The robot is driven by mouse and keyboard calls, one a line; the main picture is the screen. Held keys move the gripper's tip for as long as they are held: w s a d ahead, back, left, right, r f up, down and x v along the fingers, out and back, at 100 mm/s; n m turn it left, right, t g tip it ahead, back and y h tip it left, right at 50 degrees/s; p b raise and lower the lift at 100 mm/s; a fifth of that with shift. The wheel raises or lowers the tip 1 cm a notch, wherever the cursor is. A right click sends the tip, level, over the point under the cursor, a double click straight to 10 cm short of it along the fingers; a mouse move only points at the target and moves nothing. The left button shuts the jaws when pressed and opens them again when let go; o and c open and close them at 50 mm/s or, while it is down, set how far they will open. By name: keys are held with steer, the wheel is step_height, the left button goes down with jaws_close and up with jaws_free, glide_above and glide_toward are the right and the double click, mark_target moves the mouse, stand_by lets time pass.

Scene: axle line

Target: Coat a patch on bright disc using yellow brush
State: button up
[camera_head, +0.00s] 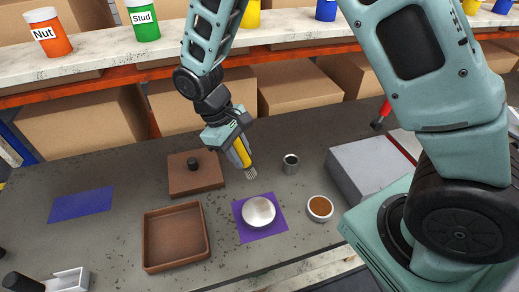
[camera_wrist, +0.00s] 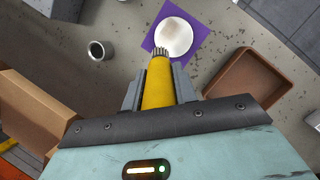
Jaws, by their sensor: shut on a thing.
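The bright disc (camera_head: 259,212) is pale and shiny and lies on a purple mat (camera_head: 275,227) on the dark workbench. My gripper (camera_head: 238,150) is shut on the yellow brush (camera_head: 240,153), with its bristles pointing down. The bristle tip is above and a little behind the disc in the head view, and seems apart from it. In the wrist view the brush (camera_wrist: 158,85) points up the picture, and its bristles overlap the near edge of the disc (camera_wrist: 174,38). I see no clear coated patch on the disc.
A small bowl of brown stuff (camera_head: 320,207) stands right of the mat. A grey metal cup (camera_head: 290,163) stands behind it. An open brown tray (camera_head: 148,240) and a brown lid with a black knob (camera_head: 196,176) are to the left. A grey box (camera_head: 365,168) is at right.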

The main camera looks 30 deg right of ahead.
mark_target(250, 171)
steer(key=shift+w+f+b, duration=0.1)
steer(key=shift+f+b, duration=0.15)
steer(key=shift+b, duration=0.1)
step_height(250, 171, down, 4)
steer(key=b, duration=0.3)
steer(key=shift+f, duration=0.2)
steer(key=shift+r, duration=0.15)
